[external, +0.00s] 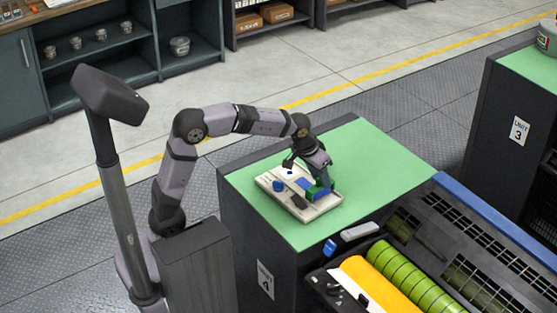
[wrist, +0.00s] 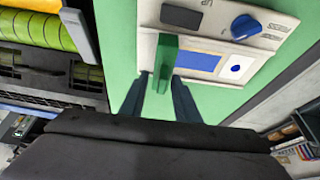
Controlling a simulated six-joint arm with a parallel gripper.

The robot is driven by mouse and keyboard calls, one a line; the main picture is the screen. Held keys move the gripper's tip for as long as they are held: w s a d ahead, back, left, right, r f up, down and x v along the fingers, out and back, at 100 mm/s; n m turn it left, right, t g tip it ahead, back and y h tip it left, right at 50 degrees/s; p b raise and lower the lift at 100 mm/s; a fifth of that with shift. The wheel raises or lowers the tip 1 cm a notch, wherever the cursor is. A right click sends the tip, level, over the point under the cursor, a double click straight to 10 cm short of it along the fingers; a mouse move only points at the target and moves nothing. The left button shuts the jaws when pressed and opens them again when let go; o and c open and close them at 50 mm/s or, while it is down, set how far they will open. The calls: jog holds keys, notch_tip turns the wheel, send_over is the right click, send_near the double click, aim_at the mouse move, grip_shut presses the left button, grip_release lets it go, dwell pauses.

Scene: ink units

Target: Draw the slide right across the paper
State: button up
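A pale instrument panel (external: 322,212) lies on the green top of a dark cabinet, and it fills the upper right of the wrist view (wrist: 148,14). It holds a blue paper-like rectangle (wrist: 199,62), also in the external view (external: 304,183). A green upright slide (wrist: 164,58) stands at the left end of the blue rectangle in the wrist view. My gripper (wrist: 162,84) is down at the slide, one dark finger on each side of it. Whether the fingers press on it cannot be told. In the external view my gripper (external: 319,178) partly hides the slide.
The panel also carries a large blue knob (wrist: 245,27), a smaller blue knob (wrist: 235,68) and a dark block (wrist: 181,17). Green cabinet top (external: 375,150) is clear around the panel. A machine with green rollers (external: 405,279) stands close at the front right.

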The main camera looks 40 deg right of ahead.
aim_at(313, 191)
jog(key=b+v, duration=0.1)
jog(key=v, duration=0.6)
jog(key=shift+r+b, duration=0.2)
jog(key=shift+b, duration=0.15)
jog(key=shift+s, duration=0.1)
